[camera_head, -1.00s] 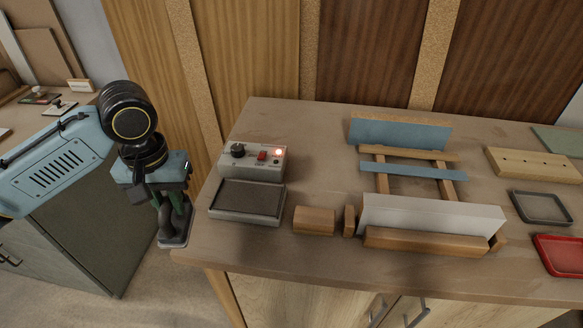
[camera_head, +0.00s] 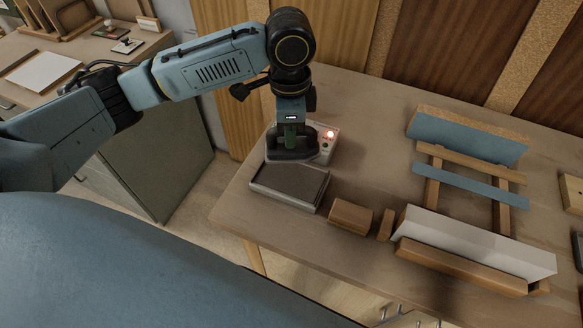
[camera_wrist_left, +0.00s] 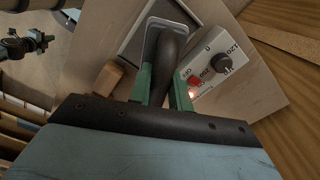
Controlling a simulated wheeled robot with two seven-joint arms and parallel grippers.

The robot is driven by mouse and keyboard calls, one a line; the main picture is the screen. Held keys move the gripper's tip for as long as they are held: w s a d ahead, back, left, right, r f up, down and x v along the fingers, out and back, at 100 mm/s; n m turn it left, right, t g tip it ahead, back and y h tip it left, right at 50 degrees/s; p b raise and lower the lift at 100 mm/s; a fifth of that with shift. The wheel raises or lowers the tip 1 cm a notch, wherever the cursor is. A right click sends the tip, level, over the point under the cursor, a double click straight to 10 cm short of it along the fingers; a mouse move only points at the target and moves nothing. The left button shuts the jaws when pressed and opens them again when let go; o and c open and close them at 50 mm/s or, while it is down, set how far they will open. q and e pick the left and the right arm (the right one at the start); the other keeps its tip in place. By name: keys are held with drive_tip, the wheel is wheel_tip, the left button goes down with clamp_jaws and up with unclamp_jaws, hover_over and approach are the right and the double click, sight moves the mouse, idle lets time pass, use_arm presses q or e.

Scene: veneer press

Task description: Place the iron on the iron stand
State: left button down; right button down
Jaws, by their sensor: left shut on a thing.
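The iron (camera_head: 292,155) has a dark handle and a flat base. My left gripper (camera_head: 291,138) points down and is shut on its handle. In the head view the iron is at the far edge of the iron stand (camera_head: 262,187), a low grey box with a dark top. In the left wrist view the green fingers hold the iron's dark handle (camera_wrist_left: 170,55), and the stand (camera_wrist_left: 137,38) shows partly behind the iron. I cannot tell whether the iron touches the stand. The right gripper is not in view.
A control box (camera_head: 326,148) with a lit red lamp stands directly behind the iron. A wooden block (camera_head: 350,216) is right of the stand. A wooden frame with blue and white panels (camera_head: 470,243) fills the table's right side.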

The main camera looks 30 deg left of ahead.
sight(289, 157)
use_arm(q)
drive_tip(key=m, duration=0.1)
drive_tip(key=r+m+p, duration=0.1)
drive_tip(key=m, duration=0.2)
drive_tip(key=shift+r+p, duration=0.25)
drive_tip(key=shift+p, duration=0.05)
drive_tip(key=m+p, duration=0.1)
drive_tip(key=m, duration=0.1)
drive_tip(key=r+m, duration=0.1)
drive_tip(key=m, duration=0.2)
drive_tip(key=shift+s+p, duration=0.15)
drive_tip(key=shift+p, duration=0.2)
drive_tip(key=shift+f, duration=0.25)
drive_tip(key=shift+m, duration=0.3)
wheel_tip(289, 157, down, 10)
drive_tip(key=shift+r, duration=0.15)
drive_tip(key=c, duration=1.3)
unclamp_jaws()
drive_tip(key=shift+s, duration=0.1)
drive_tip(key=shift+a, duration=0.1)
wheel_tip(289, 157, up, 12)
